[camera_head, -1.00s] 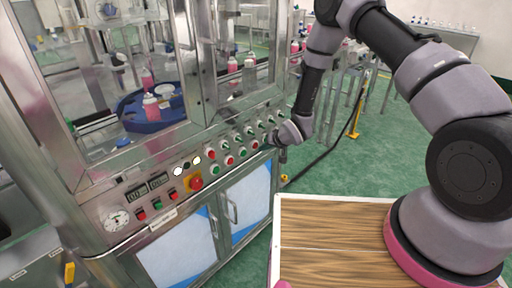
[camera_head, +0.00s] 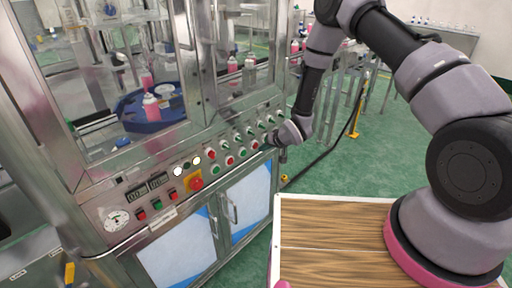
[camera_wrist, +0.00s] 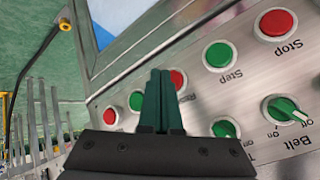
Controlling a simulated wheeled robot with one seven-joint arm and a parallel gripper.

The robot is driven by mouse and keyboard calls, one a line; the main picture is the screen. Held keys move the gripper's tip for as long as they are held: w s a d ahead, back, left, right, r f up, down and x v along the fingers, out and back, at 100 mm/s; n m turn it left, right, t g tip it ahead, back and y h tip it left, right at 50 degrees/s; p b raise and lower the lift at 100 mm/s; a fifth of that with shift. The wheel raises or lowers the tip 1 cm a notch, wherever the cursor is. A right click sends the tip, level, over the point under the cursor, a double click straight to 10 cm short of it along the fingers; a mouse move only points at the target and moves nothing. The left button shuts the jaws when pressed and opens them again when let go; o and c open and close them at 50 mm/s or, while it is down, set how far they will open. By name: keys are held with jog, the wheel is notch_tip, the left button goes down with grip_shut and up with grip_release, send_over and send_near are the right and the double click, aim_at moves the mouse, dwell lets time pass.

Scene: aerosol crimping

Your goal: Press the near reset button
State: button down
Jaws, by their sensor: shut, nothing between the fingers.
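In the wrist view a red button (camera_wrist: 178,80) with a partly hidden label that seems to read "Reset" sits on the steel panel. My gripper (camera_wrist: 160,74) is shut and empty. Its dark green fingertips cover the left part of this red button; I cannot tell whether they touch it. In the head view my gripper (camera_head: 271,143) is at the right end of the control panel (camera_head: 170,205), mostly hidden by my wrist.
The green Step button (camera_wrist: 219,55) and red Stop button (camera_wrist: 277,23) lie to the right. A green Belt knob (camera_wrist: 285,110) is below them. Another green button (camera_wrist: 136,100) and red button (camera_wrist: 110,116) lie left. A wooden-topped table (camera_head: 335,222) stands at the front.

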jog(key=shift+w+a, duration=0.25)
jog(key=shift+a, duration=0.1)
jog(key=shift+w+a, duration=0.25)
jog(key=shift+a, duration=0.05)
dwell(0.8)
dwell(0.4)
jog(key=shift+s+d, duration=0.5)
jog(key=shift+d, duration=0.15)
jog(key=s+d, duration=0.1)
jog(key=d, duration=0.1)
jog(key=s+d, duration=0.2)
dwell(0.3)
